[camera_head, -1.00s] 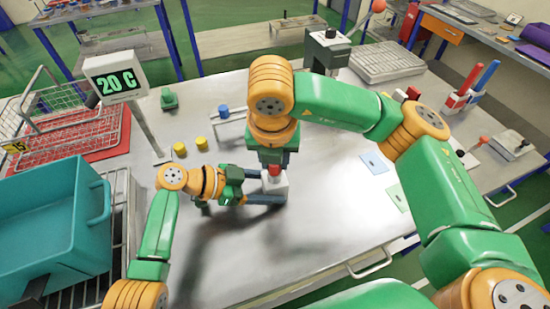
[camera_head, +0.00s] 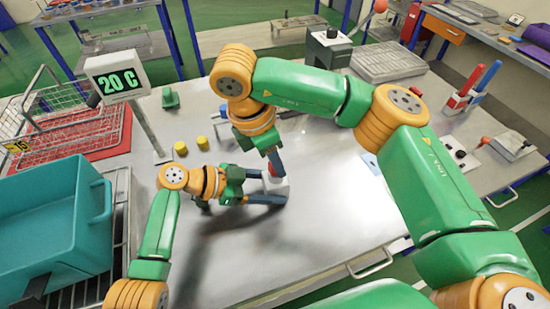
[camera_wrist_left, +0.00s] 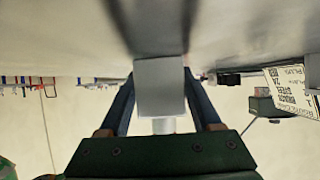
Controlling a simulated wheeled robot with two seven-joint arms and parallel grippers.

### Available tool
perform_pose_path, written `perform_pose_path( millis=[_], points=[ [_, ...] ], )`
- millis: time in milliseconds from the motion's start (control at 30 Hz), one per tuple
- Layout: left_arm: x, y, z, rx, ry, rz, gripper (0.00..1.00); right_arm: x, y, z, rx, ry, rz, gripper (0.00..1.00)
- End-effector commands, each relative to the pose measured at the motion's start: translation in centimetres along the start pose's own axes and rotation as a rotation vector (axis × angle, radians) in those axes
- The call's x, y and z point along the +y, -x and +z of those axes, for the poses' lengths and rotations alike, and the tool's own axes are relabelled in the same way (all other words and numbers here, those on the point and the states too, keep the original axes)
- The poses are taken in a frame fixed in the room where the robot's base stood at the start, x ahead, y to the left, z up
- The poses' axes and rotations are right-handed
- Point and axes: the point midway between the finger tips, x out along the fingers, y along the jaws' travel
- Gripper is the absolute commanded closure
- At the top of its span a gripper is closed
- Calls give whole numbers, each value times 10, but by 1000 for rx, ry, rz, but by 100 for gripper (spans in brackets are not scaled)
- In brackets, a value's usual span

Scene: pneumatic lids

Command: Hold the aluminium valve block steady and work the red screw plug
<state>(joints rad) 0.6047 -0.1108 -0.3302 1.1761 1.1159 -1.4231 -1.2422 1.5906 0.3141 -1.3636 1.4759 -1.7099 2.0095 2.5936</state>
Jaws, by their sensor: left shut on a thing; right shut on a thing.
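The aluminium valve block (camera_head: 278,186) is a small pale block low over the metal table, left of centre. My left gripper (camera_head: 268,187) comes from the left, with its dark fingers shut on the block's two sides. In the left wrist view, the block (camera_wrist_left: 160,85) sits between both fingers, with a pale round part below it. The red screw plug (camera_head: 271,169) shows as a small red patch on top of the block, mostly hidden. My right gripper (camera_head: 275,162) reaches down to it from above, tilted, and is shut on the plug.
Two yellow caps (camera_head: 181,148) stand on the table left of my right arm. A teal crate (camera_head: 40,215) and a wire basket (camera_head: 75,135) are at the left. A display sign (camera_head: 115,82) reads 20 C. The table's front middle (camera_head: 330,220) is clear.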

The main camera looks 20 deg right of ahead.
Motion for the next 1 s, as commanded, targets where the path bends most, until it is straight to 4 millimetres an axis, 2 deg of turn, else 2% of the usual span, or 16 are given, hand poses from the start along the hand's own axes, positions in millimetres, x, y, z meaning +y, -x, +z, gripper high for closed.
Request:
perform_pose_path(
  millis=[100, 267, 300, 400, 633, 667, 700, 933, 1000],
  points=[
    [0, 0, 2, -4, 2, 0, 84, 0, 0, 0, 0, -138, -37, 100],
    [0, 0, 2, -4, 2, 0, 84, 0, 0, 0, 1, -140, -37, 100],
    [0, 0, 2, -4, 2, 0, 84, 0, 0, 0, 1, -139, -37, 57],
    [0, 0, 2, -4, 2, 0, 84, 0, 0, 0, 1, -138, -37, 30],
    [0, 0, 2, -3, 1, 0, 84, 0, 0, 0, 1, -137, -36, 30],
    [0, 0, 2, -3, 1, 0, 84, 0, 0, 0, 1, -137, -36, 38],
    [0, 0, 2, -3, 1, 0, 84, 0, 0, 0, 1, -137, -36, 40],
    [0, 0, 1, -3, 1, 0, 84, 0, 0, 0, 1, -132, -35, 40],
    [0, 0, 1, -3, 1, 0, 84, 0, 0, 0, 0, -33, -7, 40]
  ],
)
